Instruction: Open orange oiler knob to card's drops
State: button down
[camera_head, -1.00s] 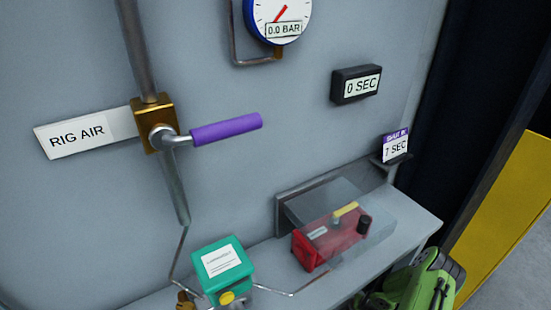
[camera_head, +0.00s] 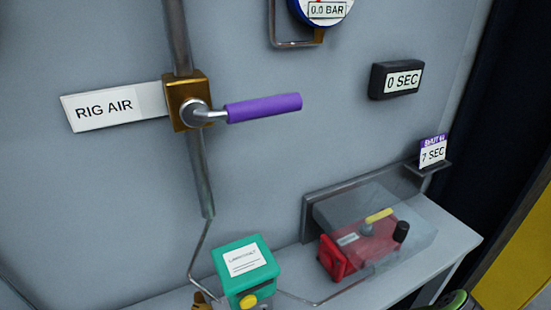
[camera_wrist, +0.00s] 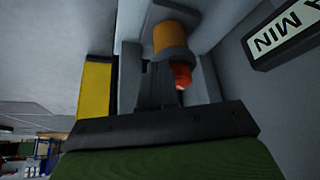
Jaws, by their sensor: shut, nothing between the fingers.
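In the wrist view, an amber cylinder (camera_wrist: 174,36) with a grey collar stands against the grey panel, and an orange-red knob (camera_wrist: 182,76) shows just beside the collar. I take this for the oiler. My gripper (camera_wrist: 162,74) is shut and empty, its dark fingers right next to the knob. Whether they touch it I cannot tell, and the fingers partly hide it. A black-framed white plate (camera_wrist: 285,34) at the right edge reads "MIN", its other text cut off. No card with a drops number is readable. The head view shows neither the knob nor the fingers.
The head view shows a purple-handled valve (camera_head: 263,108), a RIG AIR sign (camera_head: 104,106), a 0 SEC display (camera_head: 397,81) and a 7 SEC card (camera_head: 433,152). A teal box (camera_head: 246,272) and a red actuator (camera_head: 358,250) under a clear cover stand along the shelf.

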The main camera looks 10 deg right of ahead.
jog(key=shift+w+r, duration=0.1)
jog(key=shift+w, duration=0.05)
dwell(0.3)
jog(key=shift+w+a, duration=0.45)
jog(key=shift+a, duration=0.15)
